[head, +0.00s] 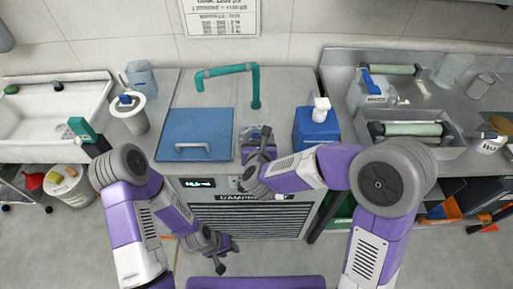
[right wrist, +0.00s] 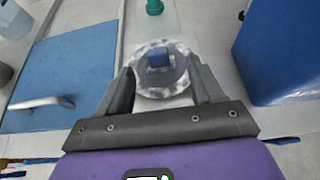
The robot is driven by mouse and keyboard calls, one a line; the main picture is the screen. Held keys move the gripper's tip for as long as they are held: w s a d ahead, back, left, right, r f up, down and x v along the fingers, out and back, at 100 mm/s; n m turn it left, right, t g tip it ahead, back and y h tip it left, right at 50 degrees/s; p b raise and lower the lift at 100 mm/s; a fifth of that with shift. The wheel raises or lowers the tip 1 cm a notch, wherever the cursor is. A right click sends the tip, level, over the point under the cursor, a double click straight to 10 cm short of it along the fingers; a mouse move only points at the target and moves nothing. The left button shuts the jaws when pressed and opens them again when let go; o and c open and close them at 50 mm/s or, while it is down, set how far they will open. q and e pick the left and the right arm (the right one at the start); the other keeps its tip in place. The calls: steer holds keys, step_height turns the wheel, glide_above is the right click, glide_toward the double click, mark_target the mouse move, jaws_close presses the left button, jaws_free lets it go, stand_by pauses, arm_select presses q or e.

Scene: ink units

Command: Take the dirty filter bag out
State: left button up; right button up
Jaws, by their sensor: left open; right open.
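A round, mottled grey-white thing with a blue block at its centre, perhaps the filter bag (right wrist: 160,92), sits on the grey cabinet top in the right wrist view. I cannot tell whether it is the bag or its housing. My right gripper (right wrist: 162,75) is open, with one finger on each side of it; I cannot tell whether they touch it. In the head view the right gripper (head: 260,140) is over the cabinet's front part and largely hides this thing. My left gripper (head: 222,257) is open and empty, low in front of the cabinet.
A blue lid (head: 197,127) with a handle lies left of the right gripper. A blue jug (head: 315,131) stands close on its right. A teal pipe (head: 256,90) rises behind. A white sink (head: 45,115) is at left, and roller trays (head: 408,129) are at right.

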mark_target(257, 133)
steer(key=x, duration=0.6)
steer(key=shift+s+a+f+b, duration=0.15)
steer(key=shift+a+f+b, duration=0.1)
steer(key=shift+b, duration=0.1)
steer(key=shift+c, duration=0.5)
jaws_close()
